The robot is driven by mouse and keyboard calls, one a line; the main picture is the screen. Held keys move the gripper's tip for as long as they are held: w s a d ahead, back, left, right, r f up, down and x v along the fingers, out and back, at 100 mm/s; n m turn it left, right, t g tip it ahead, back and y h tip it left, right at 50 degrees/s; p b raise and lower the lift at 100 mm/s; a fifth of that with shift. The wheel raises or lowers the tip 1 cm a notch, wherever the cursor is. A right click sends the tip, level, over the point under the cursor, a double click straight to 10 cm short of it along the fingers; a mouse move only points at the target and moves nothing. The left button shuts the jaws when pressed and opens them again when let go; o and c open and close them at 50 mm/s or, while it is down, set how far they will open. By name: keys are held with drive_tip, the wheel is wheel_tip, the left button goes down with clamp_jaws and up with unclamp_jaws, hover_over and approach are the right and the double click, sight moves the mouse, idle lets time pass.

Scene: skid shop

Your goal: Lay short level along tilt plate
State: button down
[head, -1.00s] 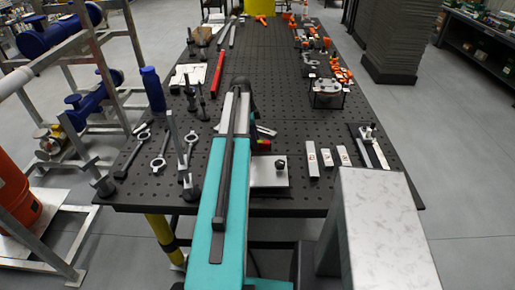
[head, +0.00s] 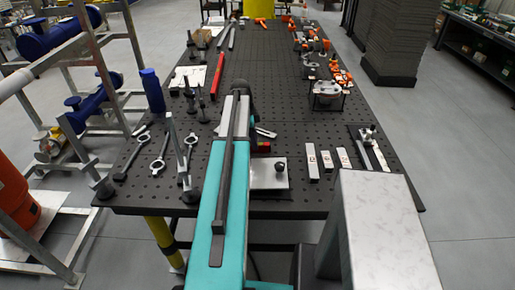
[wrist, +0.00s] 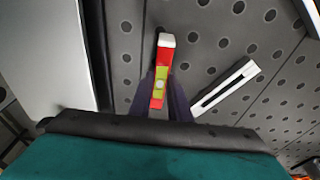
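The short level (wrist: 160,75) is red with a yellow-green vial and a pale end. In the wrist view it lies between the dark fingers of my gripper (wrist: 161,82), which flank it closely on both sides. Whether the fingers press on it is unclear. In the head view the level (head: 263,146) shows as a small red and green patch just right of my arm, which hides the gripper. The tilt plate (head: 264,180) is a silver plate with a black knob near the table's front edge, nearer than the level. The grey plate at the left of the wrist view (wrist: 45,50) appears to be it.
A slotted pale bar (wrist: 225,87) lies right of the level on the perforated table (head: 275,75). Small marked blocks (head: 327,159) and a clamp-like tool (head: 367,135) lie right of the plate. Wrenches (head: 158,165) and upright posts stand left. The middle of the table is mostly clear.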

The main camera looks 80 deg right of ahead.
drive_tip(key=shift+r, duration=0.15)
drive_tip(key=shift+r+p, duration=1.45)
drive_tip(key=shift+r, duration=1.45)
drive_tip(key=shift+w, duration=0.1)
